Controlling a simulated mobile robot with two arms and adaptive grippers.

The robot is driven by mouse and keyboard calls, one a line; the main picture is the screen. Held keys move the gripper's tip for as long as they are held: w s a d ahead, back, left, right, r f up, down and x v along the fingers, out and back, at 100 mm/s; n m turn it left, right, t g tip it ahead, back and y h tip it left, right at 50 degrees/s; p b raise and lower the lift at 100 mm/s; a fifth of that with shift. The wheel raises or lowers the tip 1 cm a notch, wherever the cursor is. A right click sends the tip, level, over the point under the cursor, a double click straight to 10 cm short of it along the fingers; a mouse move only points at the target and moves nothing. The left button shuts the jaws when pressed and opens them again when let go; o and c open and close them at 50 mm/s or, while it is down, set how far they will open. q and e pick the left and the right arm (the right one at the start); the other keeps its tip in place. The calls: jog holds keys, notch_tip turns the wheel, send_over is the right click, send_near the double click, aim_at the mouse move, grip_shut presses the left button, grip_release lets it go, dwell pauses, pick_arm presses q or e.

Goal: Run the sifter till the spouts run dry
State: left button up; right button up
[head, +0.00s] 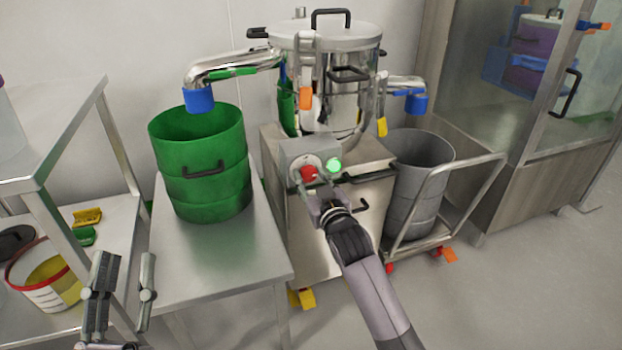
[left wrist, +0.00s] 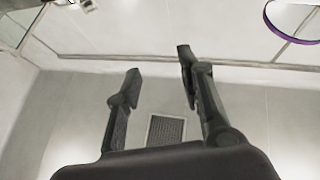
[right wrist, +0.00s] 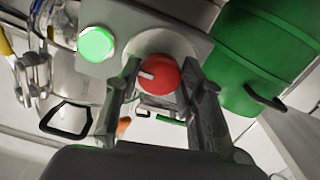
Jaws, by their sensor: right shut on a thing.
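The sifter (head: 335,95) is a steel drum with a black-handled lid on a steel base. Its control box (head: 297,158) carries a red knob (head: 309,174) and a green lamp (head: 334,166), which is lit. My right gripper (right wrist: 160,85) is closed around the red knob (right wrist: 163,76), fingers on either side. The left spout (head: 235,66) has a blue end (head: 199,100) above the green drum (head: 203,165). The right spout's blue end (head: 416,103) is above the grey bin (head: 418,165). No flow is visible at either. My left gripper (head: 118,290) is open and empty at lower left.
The green drum stands on a steel table (head: 215,250). The grey bin stands on a wheeled trolley (head: 440,235). A shelf at left holds a red-rimmed bucket (head: 45,275). A glass cabinet (head: 530,90) stands at right. Floor at lower right is free.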

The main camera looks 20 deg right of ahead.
jog(key=shift+c, duration=1.2)
